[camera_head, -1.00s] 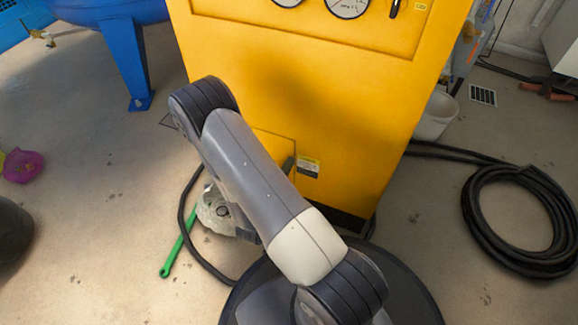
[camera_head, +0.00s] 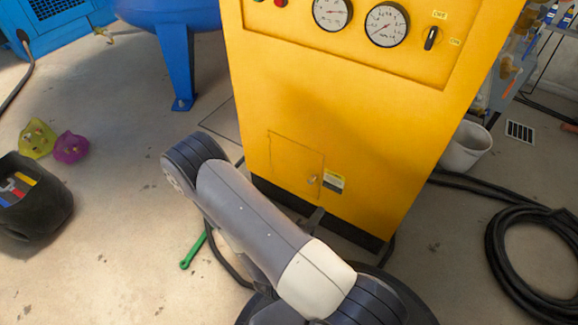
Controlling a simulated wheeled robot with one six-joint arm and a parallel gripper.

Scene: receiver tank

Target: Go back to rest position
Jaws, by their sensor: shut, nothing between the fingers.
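My arm, with its grey links and white joint cover, reaches up from the bottom of the view and bends at a dark elbow left of centre. It stands in front of the yellow cabinet (camera_head: 350,120). My gripper cannot be made out; the arm's far end is hidden behind its own links. The cabinet has a small closed door (camera_head: 296,165) low on its front, with a small handle. Two round gauges (camera_head: 387,25) and a black switch (camera_head: 431,38) sit on its upper panel.
A blue tank (camera_head: 172,12) on legs stands at the back left. A black bucket (camera_head: 35,215), yellow-green and magenta cloths (camera_head: 71,147) and a green wrench (camera_head: 193,251) are on the floor. At right are a coiled black hose (camera_head: 500,250) and a white bucket (camera_head: 466,148).

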